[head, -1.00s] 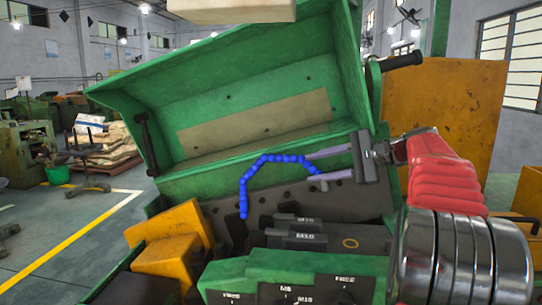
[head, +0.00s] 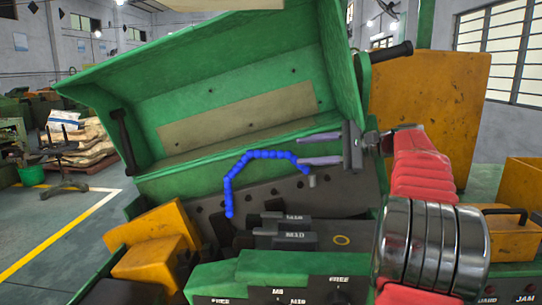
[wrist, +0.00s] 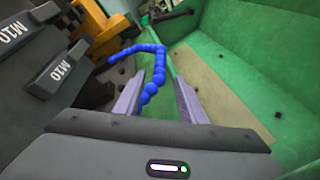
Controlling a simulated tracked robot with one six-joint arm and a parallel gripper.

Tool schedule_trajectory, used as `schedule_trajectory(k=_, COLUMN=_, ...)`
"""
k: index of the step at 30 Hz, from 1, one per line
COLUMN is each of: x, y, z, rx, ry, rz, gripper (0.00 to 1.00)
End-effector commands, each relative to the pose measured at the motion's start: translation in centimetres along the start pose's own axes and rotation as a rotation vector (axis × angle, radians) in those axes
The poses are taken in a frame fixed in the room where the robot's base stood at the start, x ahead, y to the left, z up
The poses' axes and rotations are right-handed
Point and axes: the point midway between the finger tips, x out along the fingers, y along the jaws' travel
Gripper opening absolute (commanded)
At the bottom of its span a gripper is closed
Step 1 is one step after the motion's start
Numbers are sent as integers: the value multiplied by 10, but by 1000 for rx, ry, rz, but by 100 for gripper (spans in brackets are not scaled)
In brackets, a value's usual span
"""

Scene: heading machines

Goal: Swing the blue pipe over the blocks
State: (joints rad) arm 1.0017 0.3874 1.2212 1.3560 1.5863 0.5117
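The blue pipe (head: 232,172) is a curved string of blue segments. It arches in front of the dark blocks and the green housing, with its left end low and its right end by my gripper. My gripper (head: 302,150) points left with its fingers apart. In the head view the pipe's right end is close to the lower fingertip. The wrist view shows the pipe (wrist: 159,62) running in between the fingers, nearer the left finger, with a gap on the right. Touch cannot be told. The dark blocks (head: 290,240) marked M10 lie below the pipe.
A green open housing (head: 240,85) rises behind the pipe. Yellow blocks (head: 155,235) stand at the lower left, and a green block (head: 215,275) is at the front. An orange panel (head: 430,110) stands behind my arm.

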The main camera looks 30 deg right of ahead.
Motion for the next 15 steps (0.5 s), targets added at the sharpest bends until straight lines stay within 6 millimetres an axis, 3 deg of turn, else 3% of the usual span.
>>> schedule_trajectory(k=15, x=82, y=0, z=1, rx=-1, ry=-4, rz=2, gripper=37)
